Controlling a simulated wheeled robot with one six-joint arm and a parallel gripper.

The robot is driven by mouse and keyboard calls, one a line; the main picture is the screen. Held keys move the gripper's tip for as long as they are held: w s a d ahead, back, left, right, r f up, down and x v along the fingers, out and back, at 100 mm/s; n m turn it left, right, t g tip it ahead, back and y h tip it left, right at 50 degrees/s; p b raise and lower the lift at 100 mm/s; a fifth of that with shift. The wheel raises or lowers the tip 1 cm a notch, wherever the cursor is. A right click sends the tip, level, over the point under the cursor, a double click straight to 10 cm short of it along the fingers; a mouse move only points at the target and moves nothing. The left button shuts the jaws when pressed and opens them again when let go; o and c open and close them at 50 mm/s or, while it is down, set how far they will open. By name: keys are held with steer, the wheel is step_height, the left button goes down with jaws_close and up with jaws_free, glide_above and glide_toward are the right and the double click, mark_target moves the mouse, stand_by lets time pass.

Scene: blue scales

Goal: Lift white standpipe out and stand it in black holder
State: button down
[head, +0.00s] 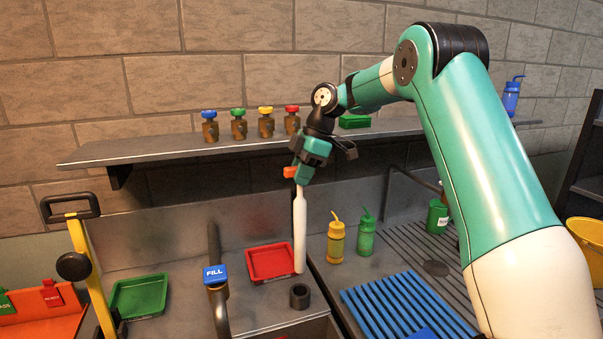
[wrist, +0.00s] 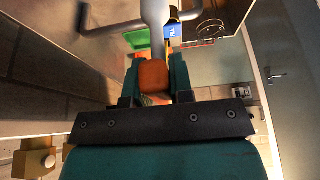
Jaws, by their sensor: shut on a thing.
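The white standpipe (head: 300,235) hangs upright below my gripper (head: 297,172) in the head view. My gripper is shut on the orange piece (head: 290,172) at its top. In the wrist view the orange piece (wrist: 153,75) sits between the two teal fingers of my gripper (wrist: 153,82). The black holder (head: 300,301) is a short open ring on the counter, just below the pipe's lower end in the picture. The pipe's lower end appears above or behind the holder; I cannot tell the exact gap.
A red tray (head: 270,263) lies left of the pipe. A curved tap with a blue FILL label (head: 215,274) stands further left. Yellow (head: 336,241) and green (head: 366,236) bottles stand to the right. A shelf with valves (head: 200,150) runs behind. A blue rack (head: 408,306) lies front right.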

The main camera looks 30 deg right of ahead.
steer(key=shift+f+b, duration=3.1)
steer(key=shift+f, duration=0.65)
steer(key=shift+f+b, duration=0.3)
steer(key=shift+f, duration=0.1)
steer(key=shift+f+b, duration=1.9)
steer(key=shift+f, duration=0.2)
steer(key=c, duration=0.9)
jaws_free()
step_height(320, 180, up, 16)
steer(key=p, duration=1.1)
glide_above(301, 220)
steer(key=d, duration=0.7)
steer(key=shift+d, duration=0.15)
